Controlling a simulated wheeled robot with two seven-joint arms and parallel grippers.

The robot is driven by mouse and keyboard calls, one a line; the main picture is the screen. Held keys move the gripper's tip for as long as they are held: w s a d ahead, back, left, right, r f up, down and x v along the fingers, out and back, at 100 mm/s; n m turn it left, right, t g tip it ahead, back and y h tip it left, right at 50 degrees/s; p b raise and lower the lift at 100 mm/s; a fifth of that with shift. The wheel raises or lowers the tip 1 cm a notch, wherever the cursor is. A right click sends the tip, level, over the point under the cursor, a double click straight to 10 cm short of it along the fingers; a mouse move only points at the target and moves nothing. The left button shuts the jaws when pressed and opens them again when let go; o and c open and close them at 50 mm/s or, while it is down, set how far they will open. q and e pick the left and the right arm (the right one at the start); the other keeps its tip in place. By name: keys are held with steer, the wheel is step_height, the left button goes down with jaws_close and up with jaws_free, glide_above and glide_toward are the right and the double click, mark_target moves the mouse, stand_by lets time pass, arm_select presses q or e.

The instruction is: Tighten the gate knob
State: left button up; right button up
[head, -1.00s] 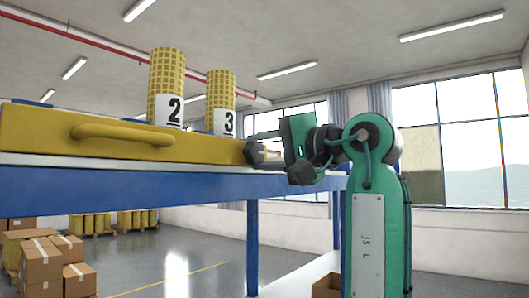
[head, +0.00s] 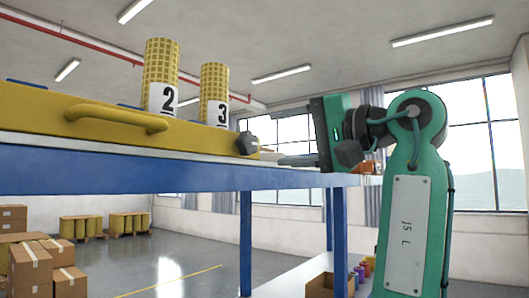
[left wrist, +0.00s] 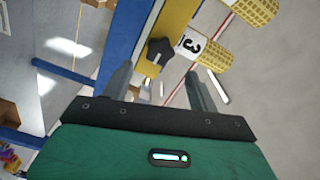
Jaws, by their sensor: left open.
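The gate knob (head: 247,143) is a dark lobed knob on the right end of the yellow gate (head: 110,126), which has a yellow bar handle. The knob also shows in the left wrist view (left wrist: 160,51), beyond and between my fingers. My left gripper (head: 284,160) is open and empty, to the right of the knob and apart from it. In the left wrist view its two grey fingers (left wrist: 160,88) stand wide apart with nothing between them. My right gripper is in neither view.
The gate lies on a blue-edged table (head: 120,172). Yellow mesh rolls marked 2 (head: 162,75) and 3 (head: 214,92) stand behind it. Cardboard boxes (head: 40,265) are stacked on the floor at left. An open box (head: 322,286) is on a lower shelf.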

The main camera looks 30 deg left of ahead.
arm_select(q)
steer(key=d+b, duration=0.1)
steer(key=d, duration=0.5)
steer(key=shift+s+d+b, duration=0.25)
steer(key=shift+d+b, duration=0.05)
steer(key=shift+d, duration=0.1)
